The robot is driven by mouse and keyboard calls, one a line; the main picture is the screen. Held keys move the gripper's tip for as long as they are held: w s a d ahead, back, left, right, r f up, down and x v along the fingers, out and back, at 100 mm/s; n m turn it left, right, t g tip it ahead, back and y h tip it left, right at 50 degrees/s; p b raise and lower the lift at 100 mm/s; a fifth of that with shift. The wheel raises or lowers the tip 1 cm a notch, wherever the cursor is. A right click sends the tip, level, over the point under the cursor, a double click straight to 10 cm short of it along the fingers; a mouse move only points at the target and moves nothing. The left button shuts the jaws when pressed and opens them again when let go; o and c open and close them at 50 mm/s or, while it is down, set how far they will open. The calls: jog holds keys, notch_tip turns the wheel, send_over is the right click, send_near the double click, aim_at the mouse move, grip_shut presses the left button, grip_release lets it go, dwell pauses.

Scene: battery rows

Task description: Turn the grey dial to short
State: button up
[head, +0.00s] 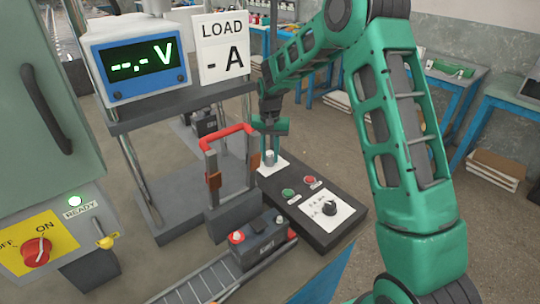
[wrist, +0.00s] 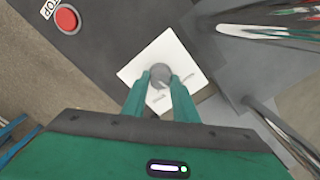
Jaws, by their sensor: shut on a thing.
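The grey dial (wrist: 159,74) sits on a white label plate (wrist: 133,73) on the dark control panel. In the wrist view its round top shows between my fingertips, and a light mark is on its near side. The lettering on the plate is too small to read. In the head view the grey dial (head: 269,156) is at the far end of the panel, under my arm. My gripper (wrist: 160,82) is shut on the dial, one finger on each side, pointing down; it also shows in the head view (head: 268,150).
The panel (head: 325,236) also carries a green button (head: 288,193), a red button (head: 310,180) and a black dial (head: 329,208). A red-handled clamp frame (head: 230,135) stands left of it, near a battery (head: 262,243) on rollers. The display (head: 140,65) shows dashes.

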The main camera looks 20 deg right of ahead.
aim_at(270, 156)
jog(key=n, duration=0.4)
jog(key=shift+w+a, duration=0.1)
jog(key=shift+w, duration=0.05)
jog(key=shift+r+n, duration=0.1)
jog(key=shift+n, duration=1.5)
jog(key=o, duration=1.1)
jog(key=shift+c, duration=0.2)
notch_tip(270, 156, up, 11)
jog(key=shift+f, duration=0.2)
